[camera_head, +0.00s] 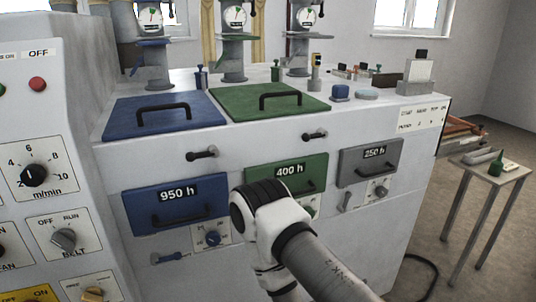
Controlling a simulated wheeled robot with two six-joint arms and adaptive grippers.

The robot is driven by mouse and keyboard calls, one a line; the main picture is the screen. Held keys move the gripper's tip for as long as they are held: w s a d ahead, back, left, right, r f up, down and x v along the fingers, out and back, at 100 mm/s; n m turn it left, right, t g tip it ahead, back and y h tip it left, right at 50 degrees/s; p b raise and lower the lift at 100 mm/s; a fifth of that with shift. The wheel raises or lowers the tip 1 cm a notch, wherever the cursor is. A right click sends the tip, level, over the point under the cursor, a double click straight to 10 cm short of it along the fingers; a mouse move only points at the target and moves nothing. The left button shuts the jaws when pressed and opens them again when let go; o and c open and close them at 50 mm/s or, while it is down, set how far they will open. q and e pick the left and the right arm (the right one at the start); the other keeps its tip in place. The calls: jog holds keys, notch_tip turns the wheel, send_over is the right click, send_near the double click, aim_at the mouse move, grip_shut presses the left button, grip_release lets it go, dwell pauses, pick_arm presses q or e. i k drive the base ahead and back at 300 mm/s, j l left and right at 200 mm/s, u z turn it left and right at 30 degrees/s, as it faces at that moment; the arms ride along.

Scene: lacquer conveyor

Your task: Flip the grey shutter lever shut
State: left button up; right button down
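The grey shutter lever (345,201) is a small lever on the white machine's front, below the grey 250 h panel (371,162) and left of its dial (379,190). It stands nearly upright with a slight tilt. My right arm comes in from the lower right and bends in front of the green 400 h panel (258,177), left of the grey lever and apart from it in the picture. Neither gripper's fingers show. My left arm is not in view.
A blue 950 h panel (152,208) has a blue lever (171,257) lying flat below it. The area below the green panel is partly hidden by my arm. A control cabinet (78,165) stands at left. A small table (510,172) stands at right.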

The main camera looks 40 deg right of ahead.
aim_at(343, 209)
jog(key=z, duration=1.7)
